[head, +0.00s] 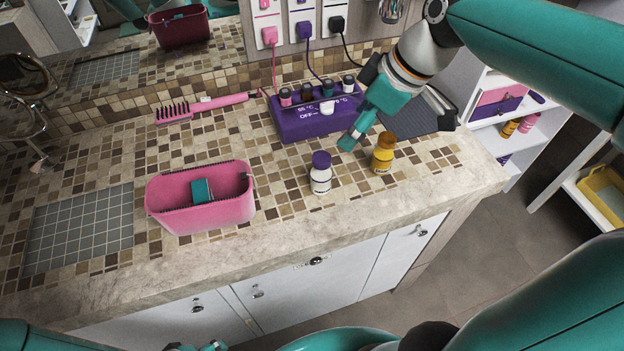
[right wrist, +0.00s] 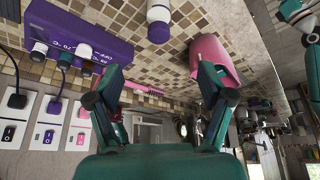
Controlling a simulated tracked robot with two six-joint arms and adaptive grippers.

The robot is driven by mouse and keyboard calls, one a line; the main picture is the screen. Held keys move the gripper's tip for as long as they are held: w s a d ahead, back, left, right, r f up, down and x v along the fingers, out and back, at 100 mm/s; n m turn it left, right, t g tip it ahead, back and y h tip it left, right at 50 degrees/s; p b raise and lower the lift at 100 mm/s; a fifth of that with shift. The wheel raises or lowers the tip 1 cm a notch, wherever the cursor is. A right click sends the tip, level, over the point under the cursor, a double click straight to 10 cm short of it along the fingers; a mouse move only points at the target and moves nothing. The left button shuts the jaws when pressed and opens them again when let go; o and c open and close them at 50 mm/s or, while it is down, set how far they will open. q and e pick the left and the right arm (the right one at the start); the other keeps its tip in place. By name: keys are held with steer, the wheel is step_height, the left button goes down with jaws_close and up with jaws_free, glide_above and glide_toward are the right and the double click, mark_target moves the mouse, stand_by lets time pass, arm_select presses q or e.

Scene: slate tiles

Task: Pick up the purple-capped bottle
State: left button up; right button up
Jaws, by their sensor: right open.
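The purple-capped bottle (head: 320,175) has a white body and stands upright on the tiled counter, near its front edge. It also shows upside down at the top of the right wrist view (right wrist: 159,14), beyond the fingertips and roughly between them sideways. My right gripper (head: 397,130) is open and empty above the counter, behind and to the right of the bottle, apart from it. Its two teal fingers are spread in the right wrist view (right wrist: 161,72).
A yellow bottle with a brown cap (head: 383,158) stands close by, right of the purple-capped one. A pink bin (head: 215,213) is on the left. A purple rack with small bottles (head: 300,128) and a pink brush (head: 215,104) lie behind. Bare tiles surround the bottle.

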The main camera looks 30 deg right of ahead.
mark_target(326, 158)
steer(key=x, duration=1.2)
steer(key=shift+w+f+b, duration=0.15)
steer(key=shift+f+b, duration=0.05)
steer(key=shift+b, duration=0.1)
steer(key=shift+p+x, duration=0.45)
steer(key=shift+x, duration=2.5)
steer(key=c, duration=1.4)
